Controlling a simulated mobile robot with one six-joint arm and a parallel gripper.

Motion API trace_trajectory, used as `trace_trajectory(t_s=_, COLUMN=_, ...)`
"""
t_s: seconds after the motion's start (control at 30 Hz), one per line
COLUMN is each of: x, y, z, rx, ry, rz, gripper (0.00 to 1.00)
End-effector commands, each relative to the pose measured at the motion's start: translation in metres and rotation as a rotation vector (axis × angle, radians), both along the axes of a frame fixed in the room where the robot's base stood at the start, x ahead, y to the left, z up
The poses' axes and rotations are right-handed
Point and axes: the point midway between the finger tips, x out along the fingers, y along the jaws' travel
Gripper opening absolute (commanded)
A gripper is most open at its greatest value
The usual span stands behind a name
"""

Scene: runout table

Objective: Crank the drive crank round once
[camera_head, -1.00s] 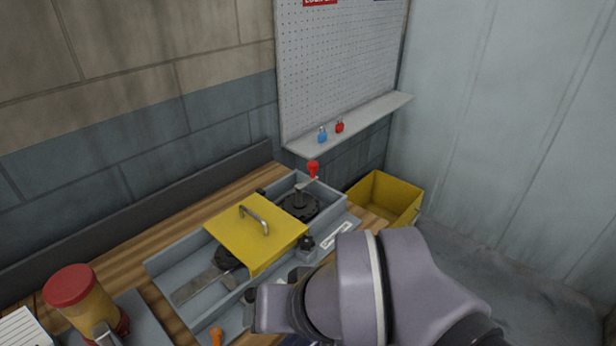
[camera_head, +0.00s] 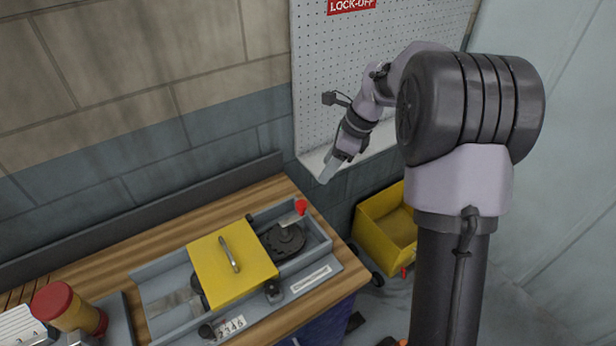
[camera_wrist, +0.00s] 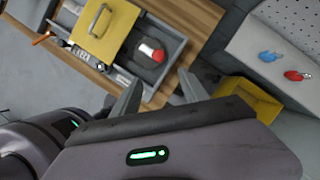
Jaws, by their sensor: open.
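The drive crank (camera_head: 292,215) has a red knob and a pale arm over a dark round disc, at the right end of a grey tray-like housing (camera_head: 322,238). In the wrist view the crank's red and white knob (camera_wrist: 150,50) shows above the left finger, with the dark disc around it. My gripper (camera_head: 328,169) is open and empty. It hangs above and behind the crank, in front of the pegboard shelf, clear of the knob. The wrist view shows its two fingers (camera_wrist: 160,84) spread apart.
A yellow cover (camera_head: 225,275) with a metal handle sits over the housing just left of the crank. A yellow bin (camera_head: 385,235) stands right of the wooden bench. A blue padlock (camera_wrist: 270,56) and a red padlock (camera_wrist: 297,76) lie on the shelf.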

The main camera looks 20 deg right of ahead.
Motion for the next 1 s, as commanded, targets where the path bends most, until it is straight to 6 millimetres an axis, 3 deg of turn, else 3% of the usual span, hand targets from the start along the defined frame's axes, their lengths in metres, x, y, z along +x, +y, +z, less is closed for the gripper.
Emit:
trace_trajectory(t_s=0.3, x=0.015, y=0.033, z=-0.092, rx=0.0, ry=0.004, rz=0.005, gripper=0.52)
trace_trajectory(t_s=0.5, x=0.023, y=0.049, z=-0.134, rx=-0.001, ry=0.002, rz=0.004, gripper=0.52)
trace_trajectory(t_s=0.67, x=0.026, y=0.054, z=-0.147, rx=-0.002, ry=0.0, rz=0.004, gripper=0.52)
trace_trajectory(t_s=0.93, x=0.027, y=0.055, z=-0.148, rx=-0.002, ry=-0.001, rz=0.004, gripper=0.52)
trace_trajectory(t_s=1.0, x=0.027, y=0.055, z=-0.148, rx=-0.002, ry=-0.001, rz=0.005, gripper=0.38)
